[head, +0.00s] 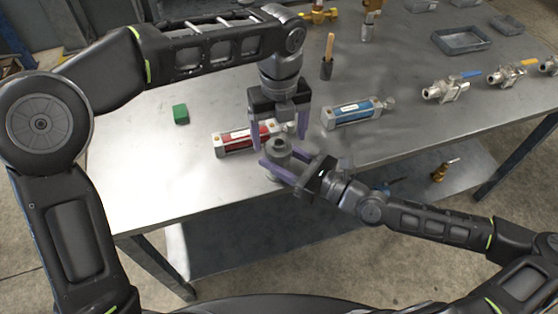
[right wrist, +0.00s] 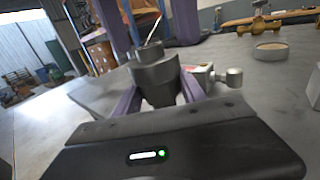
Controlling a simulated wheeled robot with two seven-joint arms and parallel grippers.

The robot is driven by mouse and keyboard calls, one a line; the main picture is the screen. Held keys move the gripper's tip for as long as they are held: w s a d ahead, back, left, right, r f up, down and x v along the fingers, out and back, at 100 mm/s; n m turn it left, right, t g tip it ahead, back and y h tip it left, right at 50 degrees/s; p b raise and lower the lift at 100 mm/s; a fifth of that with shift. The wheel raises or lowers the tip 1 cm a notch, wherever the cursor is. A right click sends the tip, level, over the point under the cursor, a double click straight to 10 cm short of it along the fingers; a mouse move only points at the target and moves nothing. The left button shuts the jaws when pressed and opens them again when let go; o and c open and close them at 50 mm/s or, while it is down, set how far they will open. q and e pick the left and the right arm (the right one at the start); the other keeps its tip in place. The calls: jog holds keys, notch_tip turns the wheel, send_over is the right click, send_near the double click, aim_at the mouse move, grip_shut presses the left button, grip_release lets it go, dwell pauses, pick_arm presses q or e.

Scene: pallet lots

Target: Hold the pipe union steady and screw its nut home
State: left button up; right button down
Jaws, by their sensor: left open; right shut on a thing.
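The pipe union (head: 279,155) is a dark grey stepped cylinder near the table's front edge, standing upright. It also shows in the right wrist view (right wrist: 156,80), with a wide collar on top that looks like the nut. My right gripper (head: 274,162) is shut on the union's body, one purple finger on each side. My left gripper (head: 279,138) points down from above, open. Its purple fingers are spread just behind or around the top of the union; I cannot tell whether they touch it. Whether the nut is seated cannot be seen.
A red-bodied cylinder (head: 236,139) lies close behind left of the union, a blue one (head: 352,111) to the right. Valves (head: 445,88) and a grey tray (head: 461,40) are farther right. The table's left front is clear.

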aim_at(289, 162)
pick_arm(q)
jog(key=shift+r, duration=2.25)
pick_arm(e)
jog(key=c, duration=0.6)
grip_release()
pick_arm(q)
jog(key=shift+f, duration=0.2)
pick_arm(e)
jog(key=shift+d, duration=0.15)
